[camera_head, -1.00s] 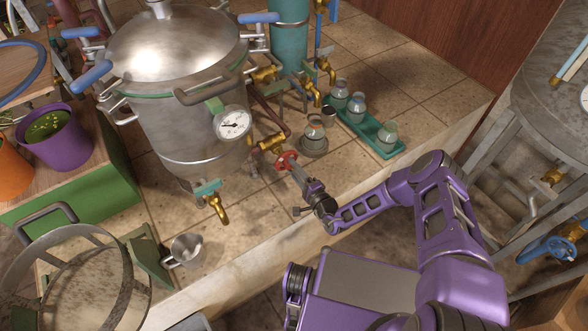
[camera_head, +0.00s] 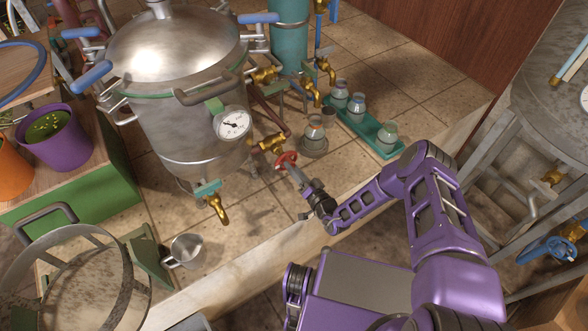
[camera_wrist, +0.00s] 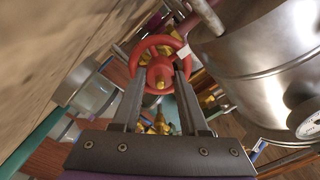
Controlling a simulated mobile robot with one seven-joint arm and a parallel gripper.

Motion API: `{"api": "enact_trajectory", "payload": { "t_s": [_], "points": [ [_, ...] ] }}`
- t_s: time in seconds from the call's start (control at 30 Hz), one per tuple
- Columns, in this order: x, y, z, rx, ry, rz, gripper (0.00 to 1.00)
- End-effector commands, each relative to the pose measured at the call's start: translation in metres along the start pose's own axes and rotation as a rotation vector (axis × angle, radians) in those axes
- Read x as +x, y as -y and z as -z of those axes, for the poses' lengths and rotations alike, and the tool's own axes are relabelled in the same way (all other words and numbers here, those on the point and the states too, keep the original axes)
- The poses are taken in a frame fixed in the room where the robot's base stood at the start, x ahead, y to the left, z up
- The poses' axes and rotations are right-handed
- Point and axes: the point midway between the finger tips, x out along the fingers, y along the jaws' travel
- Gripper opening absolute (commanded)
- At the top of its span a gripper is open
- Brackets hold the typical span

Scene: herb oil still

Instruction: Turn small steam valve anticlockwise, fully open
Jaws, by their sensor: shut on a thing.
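The small steam valve has a red handwheel (camera_head: 286,160) on brass fittings (camera_head: 266,145) at the lower right side of the steel still (camera_head: 185,110). In the wrist view the red wheel (camera_wrist: 158,64) faces me, with a white mark on its right rim and brass at its hub. My gripper (camera_head: 293,168) reaches the wheel from the front right. In the wrist view its two fingers (camera_wrist: 160,84) are at the hub and lower rim, shut on the wheel. The exact contact at the fingertips is partly hidden.
A pressure gauge (camera_head: 233,124) sits on the still above the valve. A glass jar (camera_head: 315,130) stands close right of the wheel. A green tray (camera_head: 367,128) holds jars behind it. A metal cup (camera_head: 186,250) and brass tap (camera_head: 217,207) are at the left.

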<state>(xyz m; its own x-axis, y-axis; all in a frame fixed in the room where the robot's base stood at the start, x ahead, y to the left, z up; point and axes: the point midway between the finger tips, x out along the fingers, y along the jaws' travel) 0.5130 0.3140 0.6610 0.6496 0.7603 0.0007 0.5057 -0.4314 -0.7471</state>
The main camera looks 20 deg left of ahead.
Motion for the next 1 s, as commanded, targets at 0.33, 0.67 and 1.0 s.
{"api": "enact_trajectory", "payload": {
  "t_s": [0.33,0.67,1.0],
  "points": [
    [-0.0005,0.0004,-0.0014,-0.095,0.003,0.001,0.0],
    [-0.0005,0.0002,-0.0012,-0.105,0.003,0.0,0.0],
    [-0.0004,0.0001,-0.0009,-0.103,0.002,0.0,0.73]
  ]
}}
